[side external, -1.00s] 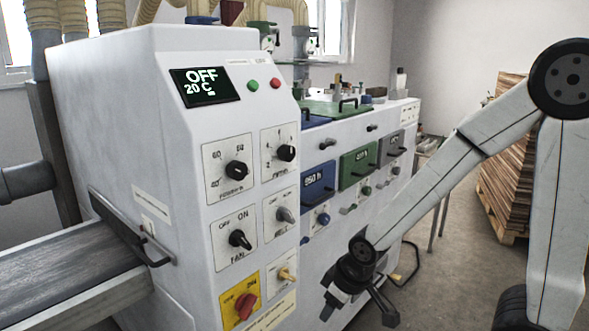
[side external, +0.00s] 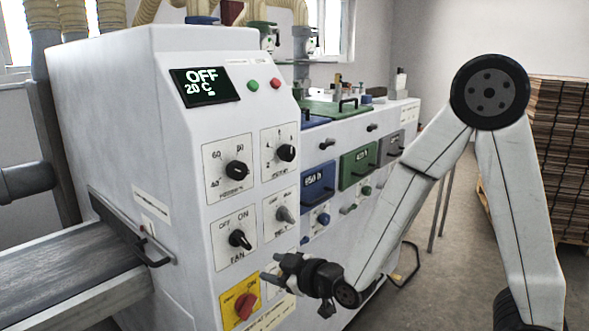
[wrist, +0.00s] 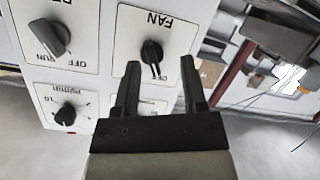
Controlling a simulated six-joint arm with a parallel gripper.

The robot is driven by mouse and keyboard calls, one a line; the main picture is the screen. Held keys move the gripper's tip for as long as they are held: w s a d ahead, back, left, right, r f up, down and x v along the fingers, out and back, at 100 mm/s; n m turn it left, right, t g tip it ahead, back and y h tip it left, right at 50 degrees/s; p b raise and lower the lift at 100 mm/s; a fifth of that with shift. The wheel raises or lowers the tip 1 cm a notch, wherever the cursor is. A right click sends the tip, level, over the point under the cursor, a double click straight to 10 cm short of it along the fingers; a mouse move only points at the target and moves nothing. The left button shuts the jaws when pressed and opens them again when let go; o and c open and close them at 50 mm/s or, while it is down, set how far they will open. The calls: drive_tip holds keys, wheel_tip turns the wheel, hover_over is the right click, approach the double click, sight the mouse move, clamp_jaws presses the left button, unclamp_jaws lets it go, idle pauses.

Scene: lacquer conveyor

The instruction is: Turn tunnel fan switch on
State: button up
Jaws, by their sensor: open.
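The fan switch (side external: 239,239) is a black rotary knob on a white plate marked OFF at left, ON at right and FAN below. I cannot tell which mark its pointer is set to. In the wrist view, the plate is upside down and the fan knob (wrist: 152,54) appears between my two fingertips, with no visible contact. My gripper (side external: 270,268) is open and empty, to the lower right of the knob in the side view and pointing at the panel. My gripper's black fingers (wrist: 160,63) are spread apart in the wrist view.
A grey knob (side external: 285,214) sits right of the fan plate. A red knob (side external: 246,304) on a yellow plate lies below it. The display (side external: 205,87) reads OFF and 20 C.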

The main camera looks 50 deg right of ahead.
sight(245, 242)
drive_tip(key=shift+w+a+r+n+t, duration=0.1)
drive_tip(key=shift+a+r+n+t, duration=0.15)
drive_tip(key=shift+r+t, duration=0.5)
drive_tip(key=shift+w+a+r+n+t, duration=0.15)
drive_tip(key=shift+r+n+t, duration=0.2)
drive_tip(key=shift+r+t, duration=0.4)
drive_tip(key=shift+w, duration=3.8)
clamp_jaws()
